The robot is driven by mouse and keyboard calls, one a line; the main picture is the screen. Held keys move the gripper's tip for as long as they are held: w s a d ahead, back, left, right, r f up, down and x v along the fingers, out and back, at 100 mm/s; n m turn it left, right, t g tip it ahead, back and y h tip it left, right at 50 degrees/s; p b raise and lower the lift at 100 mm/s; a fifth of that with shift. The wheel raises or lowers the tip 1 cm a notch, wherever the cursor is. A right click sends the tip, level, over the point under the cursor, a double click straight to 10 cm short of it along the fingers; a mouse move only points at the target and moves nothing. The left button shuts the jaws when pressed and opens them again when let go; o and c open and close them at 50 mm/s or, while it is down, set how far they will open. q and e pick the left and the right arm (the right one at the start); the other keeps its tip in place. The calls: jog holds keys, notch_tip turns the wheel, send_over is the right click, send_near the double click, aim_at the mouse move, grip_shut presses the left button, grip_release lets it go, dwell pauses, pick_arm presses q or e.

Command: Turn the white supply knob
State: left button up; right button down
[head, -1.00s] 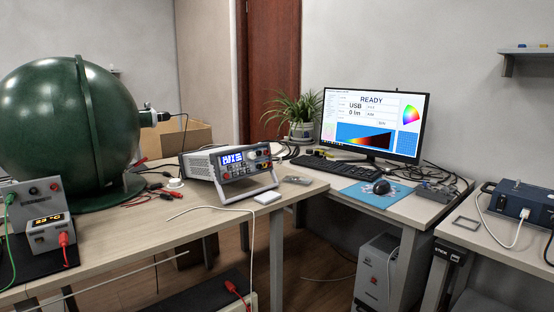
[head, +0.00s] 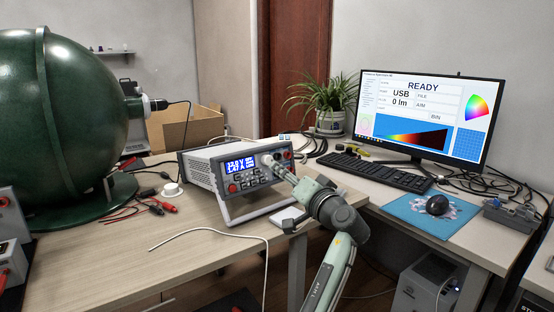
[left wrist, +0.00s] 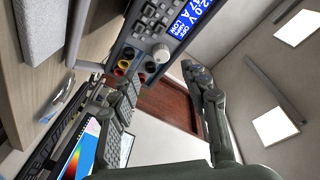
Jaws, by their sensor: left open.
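The power supply (head: 212,174) is a grey box with a blue lit display, tilted up on its stand on the wooden table. My left gripper (head: 284,172) is right in front of the panel at the knob. In the left wrist view the knob (left wrist: 160,52) shows just ahead of the gap between the two spread fingers (left wrist: 163,82). The gripper is open and holds nothing. Contact with the knob cannot be told. My right gripper is not in view.
Coloured sockets (left wrist: 124,68) sit beside the knob on the panel. A white cable (head: 215,233) lies on the table in front. The large green sphere (head: 60,125) stands at left.

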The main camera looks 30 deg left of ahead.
aim_at(270, 160)
pick_arm(q)
jog(key=x, duration=0.4)
jog(key=p+x, duration=0.1)
jog(key=x, duration=0.3)
jog(key=shift+w+r, duration=0.15)
jog(key=shift+r, duration=0.05)
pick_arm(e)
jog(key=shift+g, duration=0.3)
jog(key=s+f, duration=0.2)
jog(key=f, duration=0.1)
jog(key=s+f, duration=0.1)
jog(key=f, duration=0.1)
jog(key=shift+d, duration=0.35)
pick_arm(q)
grip_shut()
